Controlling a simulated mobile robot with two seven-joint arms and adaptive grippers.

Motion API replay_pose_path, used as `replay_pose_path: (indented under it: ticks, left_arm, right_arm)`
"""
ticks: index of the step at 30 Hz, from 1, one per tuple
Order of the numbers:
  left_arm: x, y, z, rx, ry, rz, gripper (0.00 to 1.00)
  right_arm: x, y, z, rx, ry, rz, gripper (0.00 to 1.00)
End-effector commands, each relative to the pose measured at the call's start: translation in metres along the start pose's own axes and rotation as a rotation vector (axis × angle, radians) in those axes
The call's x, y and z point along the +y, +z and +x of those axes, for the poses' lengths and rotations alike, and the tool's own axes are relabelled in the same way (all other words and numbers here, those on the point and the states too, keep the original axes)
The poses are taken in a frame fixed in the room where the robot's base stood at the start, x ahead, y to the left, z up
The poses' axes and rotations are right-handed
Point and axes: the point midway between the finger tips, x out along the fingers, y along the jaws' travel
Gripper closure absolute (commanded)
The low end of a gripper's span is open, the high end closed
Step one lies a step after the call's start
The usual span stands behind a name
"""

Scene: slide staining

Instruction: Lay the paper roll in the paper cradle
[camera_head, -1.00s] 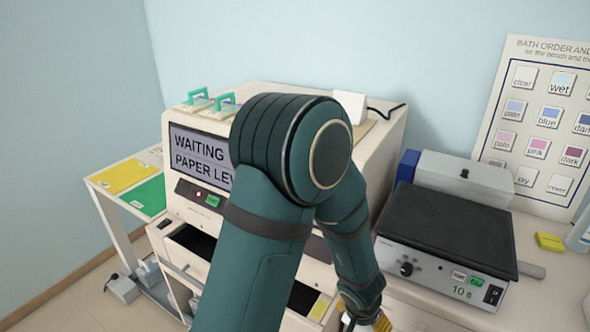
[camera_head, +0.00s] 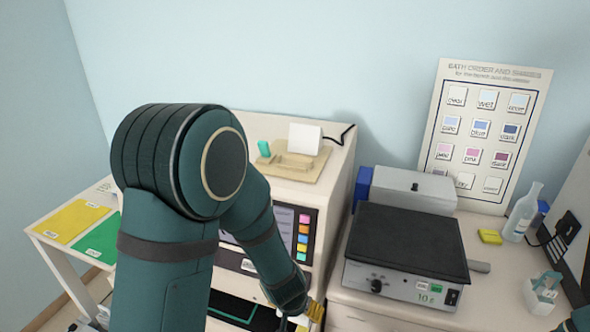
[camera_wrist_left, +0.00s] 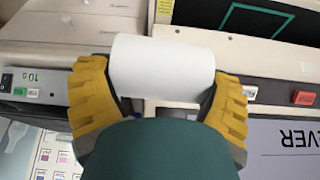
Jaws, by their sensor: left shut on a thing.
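A white paper roll (camera_wrist_left: 163,68) lies between the yellow fingers of my left gripper (camera_wrist_left: 160,95) in the left wrist view; the gripper is shut on it. In the head view the left gripper (camera_head: 312,312) shows at the bottom edge, in front of the cream machine (camera_head: 340,180), with the roll barely visible. A dark open tray with a green outline (camera_head: 232,308) is left of the gripper; it also shows at the top of the left wrist view (camera_wrist_left: 255,20). I cannot tell which part is the paper cradle.
A grey hotplate unit (camera_head: 410,245) stands right of the machine, with a grey box (camera_head: 415,190) behind it. A yellow block (camera_head: 490,237) and a bottle (camera_head: 522,212) are farther right. A side table with yellow and green mats (camera_head: 97,240) is at left.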

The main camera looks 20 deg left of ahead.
Motion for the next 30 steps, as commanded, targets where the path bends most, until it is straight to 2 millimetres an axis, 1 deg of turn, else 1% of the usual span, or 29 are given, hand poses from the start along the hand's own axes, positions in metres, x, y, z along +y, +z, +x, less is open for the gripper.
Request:
replay_pose_path:
  ticks: [10,14,16,18,20,23,30]
  left_arm:
    - [0.000,0.002,-0.001,0.058,-0.001,0.007,0.59]
    - [-0.003,-0.007,-0.008,0.082,0.004,0.003,0.59]
    - [-0.008,-0.022,-0.018,0.099,0.006,-0.001,0.59]
    - [-0.017,-0.047,-0.036,0.117,0.005,-0.005,0.59]
    - [-0.025,-0.067,-0.050,0.125,0.001,-0.010,0.59]
    - [-0.042,-0.101,-0.077,0.135,-0.009,-0.020,0.59]
    - [-0.090,-0.190,-0.154,0.153,-0.031,-0.052,0.59]
  right_arm:
    - [0.000,0.000,0.001,0.000,0.000,-0.001,0.53]
    - [0.000,0.000,0.001,0.000,0.000,-0.001,0.53]
    - [0.000,0.000,0.001,0.000,0.000,-0.001,0.53]
    - [0.000,0.000,0.001,0.001,0.000,-0.001,0.53]
    - [0.000,0.000,0.001,0.001,0.000,-0.001,0.53]
    - [0.000,0.000,0.001,0.001,0.000,-0.001,0.53]
    - [0.000,0.000,0.001,0.000,0.000,-0.001,0.53]
